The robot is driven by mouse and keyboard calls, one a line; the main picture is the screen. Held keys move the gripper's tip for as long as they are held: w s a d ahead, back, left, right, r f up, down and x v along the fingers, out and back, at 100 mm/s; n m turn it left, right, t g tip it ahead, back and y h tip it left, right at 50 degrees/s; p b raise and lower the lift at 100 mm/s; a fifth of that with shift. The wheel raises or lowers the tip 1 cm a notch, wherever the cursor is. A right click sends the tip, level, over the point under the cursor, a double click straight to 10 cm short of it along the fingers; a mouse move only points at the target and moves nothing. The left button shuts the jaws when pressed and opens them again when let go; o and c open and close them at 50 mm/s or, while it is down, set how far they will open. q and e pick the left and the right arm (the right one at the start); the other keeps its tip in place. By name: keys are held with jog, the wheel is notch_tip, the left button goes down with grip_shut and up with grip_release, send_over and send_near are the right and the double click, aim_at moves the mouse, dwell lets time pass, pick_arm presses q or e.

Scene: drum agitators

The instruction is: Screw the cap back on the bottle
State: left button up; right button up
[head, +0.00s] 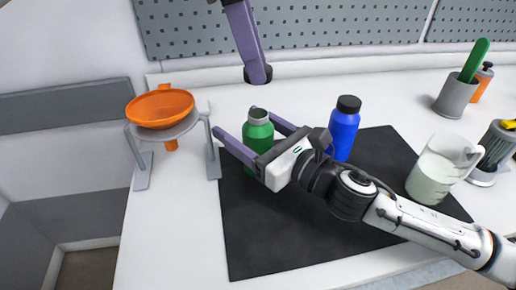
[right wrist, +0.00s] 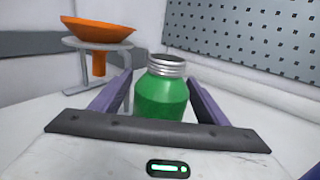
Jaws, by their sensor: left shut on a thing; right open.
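The green bottle (head: 258,134) stands upright at the left part of the dark mat, without a cap. Its bare silver threaded neck shows in the right wrist view (right wrist: 166,65). My right gripper (head: 253,138) is open, with one finger on each side of the bottle; whether they touch it I cannot tell. My left gripper (head: 257,68) comes down from the top edge, shut on a black cap (head: 258,76). The cap appears above and behind the bottle's neck, apart from it. Most of my left gripper is out of view.
A blue bottle (head: 345,128) with a black cap stands on the dark mat (head: 270,245). An orange funnel (head: 160,107) sits in a grey stand (head: 143,170) at left. A jug (head: 441,168) and tool cups (head: 457,96) are at right. A pegboard (head: 320,20) runs behind.

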jog(key=c, duration=1.6)
pick_arm(q)
jog(key=shift+f, duration=2.5)
jog(key=shift+f, duration=0.9)
jog(key=shift+f, duration=0.6)
